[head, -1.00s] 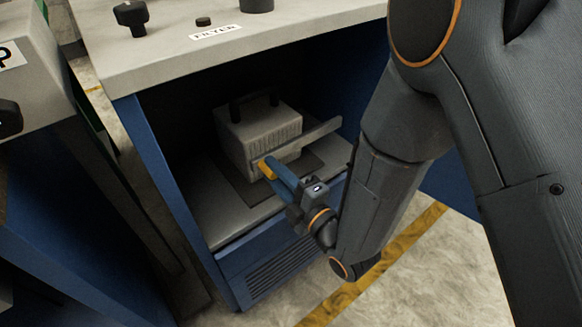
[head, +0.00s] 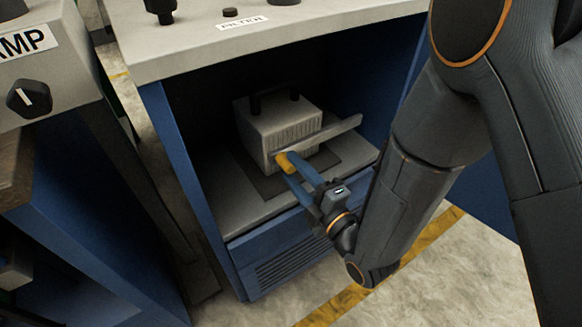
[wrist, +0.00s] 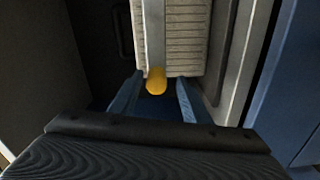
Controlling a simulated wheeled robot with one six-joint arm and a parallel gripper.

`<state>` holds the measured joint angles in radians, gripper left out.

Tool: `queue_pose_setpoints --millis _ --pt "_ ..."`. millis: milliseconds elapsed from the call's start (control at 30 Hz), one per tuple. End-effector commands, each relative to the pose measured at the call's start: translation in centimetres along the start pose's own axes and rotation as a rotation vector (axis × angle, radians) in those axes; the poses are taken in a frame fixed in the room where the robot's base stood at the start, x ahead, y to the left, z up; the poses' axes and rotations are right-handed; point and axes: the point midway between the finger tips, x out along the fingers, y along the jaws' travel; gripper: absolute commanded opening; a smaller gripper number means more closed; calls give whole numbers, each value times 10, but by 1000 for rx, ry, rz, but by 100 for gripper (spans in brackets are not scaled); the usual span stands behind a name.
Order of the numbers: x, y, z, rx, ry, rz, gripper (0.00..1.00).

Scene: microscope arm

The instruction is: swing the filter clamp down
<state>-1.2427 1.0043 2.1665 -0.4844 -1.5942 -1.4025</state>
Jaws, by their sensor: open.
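The filter clamp is a flat grey bar (head: 330,133) with a yellow end (head: 283,162). In the head view it slants across the front of a ribbed white filter box (head: 272,125) inside the blue cabinet. In the wrist view the grey bar (wrist: 155,35) comes down from the top to its yellow end (wrist: 156,82). My gripper (head: 293,172) is at the yellow end. In the wrist view my gripper (wrist: 159,84) is open, with blue fingers on both sides of the yellow end and visible gaps. The bar's pivot is not clear.
The filter box stands on the cabinet's grey shelf (head: 243,209). Blue cabinet walls (head: 182,150) flank the opening, and a light countertop (head: 190,45) with knobs and a label overhangs it. A vented blue panel (head: 285,250) lies below. Another bench with a knob (head: 29,98) stands at left.

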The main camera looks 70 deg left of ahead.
Motion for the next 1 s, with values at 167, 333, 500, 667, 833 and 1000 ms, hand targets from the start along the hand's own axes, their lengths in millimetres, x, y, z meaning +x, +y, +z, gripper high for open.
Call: queue_pose_setpoints --millis 167,333,500,667,833,1000 --pt "-31 0 0 2 -2 -2 43" --pt "-53 -1 0 0 -1 -2 43" --pt "-63 0 0 0 0 0 43" --pt "-64 0 0 0 1 0 43" --pt "-64 0 0 0 1 0 43" --pt "-64 0 -1 0 1 0 43"
